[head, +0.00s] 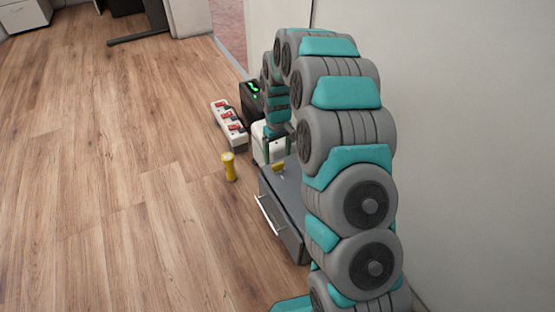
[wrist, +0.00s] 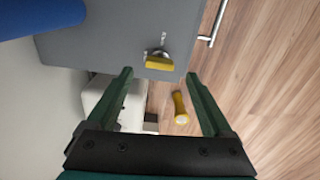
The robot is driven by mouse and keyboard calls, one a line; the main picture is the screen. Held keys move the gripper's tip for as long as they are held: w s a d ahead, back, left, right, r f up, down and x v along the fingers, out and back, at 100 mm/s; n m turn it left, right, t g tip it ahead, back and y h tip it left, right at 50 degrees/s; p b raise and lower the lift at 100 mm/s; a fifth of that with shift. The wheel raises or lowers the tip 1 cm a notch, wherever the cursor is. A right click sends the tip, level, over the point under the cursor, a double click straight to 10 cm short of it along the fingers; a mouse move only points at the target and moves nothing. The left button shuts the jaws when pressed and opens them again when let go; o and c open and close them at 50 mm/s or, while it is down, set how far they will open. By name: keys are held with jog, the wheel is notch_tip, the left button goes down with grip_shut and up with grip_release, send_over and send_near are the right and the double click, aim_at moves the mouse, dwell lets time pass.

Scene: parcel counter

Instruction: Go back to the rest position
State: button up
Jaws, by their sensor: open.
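My gripper (wrist: 158,75) is open, its two dark green fingers spread apart with nothing between them. In the head view my gripper (head: 278,150) points down beside the white box, close above the far end of a grey drawer cabinet (head: 290,205). A small yellow piece (head: 279,168) is on the cabinet top near that end. In the wrist view the yellow piece (wrist: 159,63) shows just beyond the fingertips, apart from them, at the edge of the grey top (wrist: 100,45). My arm arches over the cabinet and hides part of it.
A white box (head: 261,150), a white unit with red switches (head: 229,125) and a black device with green display (head: 250,97) stand behind. A wall is right. The floor at left is clear.

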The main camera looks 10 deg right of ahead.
jog(key=shift+r, duration=1.55)
jog(key=shift+s+r, duration=0.1)
jog(key=shift+r, duration=0.05)
jog(key=s+r+m+p, duration=0.1)
jog(key=s+r, duration=0.6)
jog(key=s, duration=0.3)
jog(key=s+r+g+p, duration=0.1)
jog(key=s+r+p, duration=0.1)
jog(key=s+r, duration=0.55)
jog(key=s+r+m+p, duration=0.1)
jog(key=s+r, duration=0.5)
jog(key=s, duration=0.5)
jog(key=s+r+m+p, duration=0.1)
jog(key=s, duration=1.3)
jog(key=shift+m+g, duration=0.4)
jog(key=shift+r, duration=0.1)
